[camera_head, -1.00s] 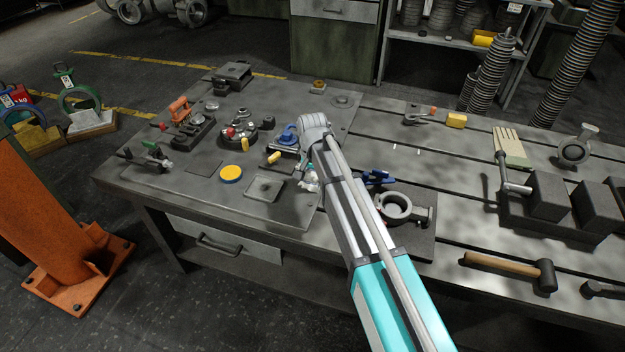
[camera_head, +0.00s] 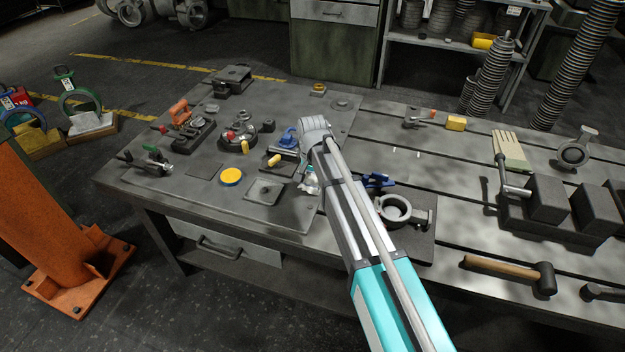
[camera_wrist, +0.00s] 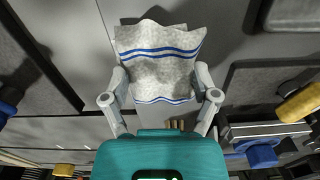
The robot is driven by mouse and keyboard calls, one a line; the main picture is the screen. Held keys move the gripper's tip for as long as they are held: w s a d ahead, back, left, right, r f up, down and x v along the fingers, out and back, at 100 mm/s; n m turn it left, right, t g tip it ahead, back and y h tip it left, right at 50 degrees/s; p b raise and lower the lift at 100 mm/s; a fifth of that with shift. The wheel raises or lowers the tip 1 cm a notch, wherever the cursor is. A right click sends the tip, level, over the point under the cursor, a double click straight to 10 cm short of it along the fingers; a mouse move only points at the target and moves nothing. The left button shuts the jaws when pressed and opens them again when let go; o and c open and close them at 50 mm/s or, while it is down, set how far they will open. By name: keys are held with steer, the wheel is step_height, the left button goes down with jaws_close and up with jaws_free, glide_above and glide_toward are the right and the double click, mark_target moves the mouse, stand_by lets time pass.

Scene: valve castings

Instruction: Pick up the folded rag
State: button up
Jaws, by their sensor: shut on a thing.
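The folded rag (camera_wrist: 160,62) is white-grey with blue stripes. In the wrist view it lies between the two fingers of my gripper (camera_wrist: 160,77), which press on its left and right sides. Its near edge is bowed between them. In the head view, a small pale piece of the rag (camera_head: 311,184) shows beside my arm; my arm hides most of my gripper and the rag. I cannot tell whether the rag is clear of the workbench.
A square plate (camera_head: 264,191) and a yellow round tin (camera_head: 230,176) lie left of my gripper. A ring-shaped valve casting (camera_head: 397,209) sits close on the right, with a blue-handled item (camera_head: 377,180) behind it. A hammer (camera_head: 510,269) lies farther right.

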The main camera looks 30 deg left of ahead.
steer(key=shift+r+p, duration=1.2)
steer(key=shift+r, duration=0.15)
steer(key=s+d+r+p, duration=0.8)
steer(key=s+r+p, duration=0.2)
steer(key=s, duration=0.1)
steer(key=shift+d, duration=0.4)
steer(key=o, duration=0.5)
steer(key=c, duration=0.4)
steer(key=shift+w+d, duration=0.15)
